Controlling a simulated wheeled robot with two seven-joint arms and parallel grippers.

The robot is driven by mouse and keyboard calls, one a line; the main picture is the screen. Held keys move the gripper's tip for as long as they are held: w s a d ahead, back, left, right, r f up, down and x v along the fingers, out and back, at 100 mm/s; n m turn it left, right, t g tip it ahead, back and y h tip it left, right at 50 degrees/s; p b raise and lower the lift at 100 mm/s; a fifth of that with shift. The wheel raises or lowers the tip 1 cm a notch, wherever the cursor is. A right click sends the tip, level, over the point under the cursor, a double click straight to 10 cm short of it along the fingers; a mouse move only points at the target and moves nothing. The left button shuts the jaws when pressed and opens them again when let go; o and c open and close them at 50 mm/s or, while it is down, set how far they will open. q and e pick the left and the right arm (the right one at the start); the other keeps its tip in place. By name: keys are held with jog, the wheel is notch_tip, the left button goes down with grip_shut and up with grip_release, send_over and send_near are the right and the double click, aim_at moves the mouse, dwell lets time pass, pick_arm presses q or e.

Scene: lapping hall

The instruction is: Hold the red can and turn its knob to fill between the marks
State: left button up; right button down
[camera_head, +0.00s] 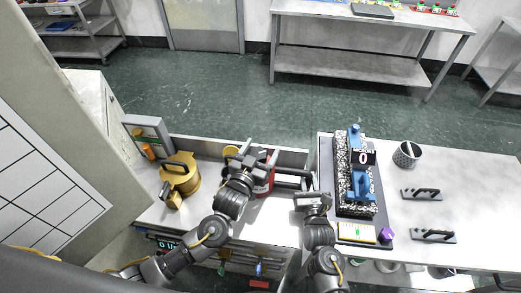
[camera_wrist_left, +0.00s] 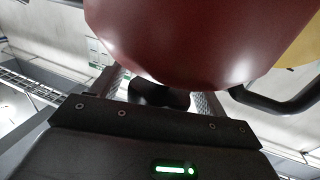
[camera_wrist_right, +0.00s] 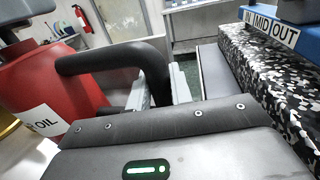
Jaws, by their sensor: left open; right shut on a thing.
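The red can (camera_head: 264,186) stands on the bench left of centre, mostly covered by my left gripper (camera_head: 256,162) in the head view. Its red body (camera_wrist_left: 190,40) fills the top of the left wrist view. There my left gripper is open, with a dark round part (camera_wrist_left: 158,95), perhaps the knob, between its fingers. In the right wrist view the can's red side (camera_wrist_right: 50,80) carries a white OIL label (camera_wrist_right: 33,128). My right gripper (camera_head: 313,198) is shut on the can's black handle (camera_wrist_right: 110,60). The fill marks cannot be made out.
A brass can (camera_head: 181,178) with a black handle stands left of the red can. A speckled block with blue parts (camera_head: 341,195) and an IN/MID/OUT label (camera_wrist_right: 270,27) is close right of my right gripper. A mesh cup (camera_head: 407,155) and black handles (camera_head: 420,194) lie further right.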

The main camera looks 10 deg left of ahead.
pick_arm(q)
jog(key=v, duration=1.2)
dwell(1.0)
jog(key=x, duration=1.2)
dwell(0.4)
jog(key=shift+c, duration=0.2)
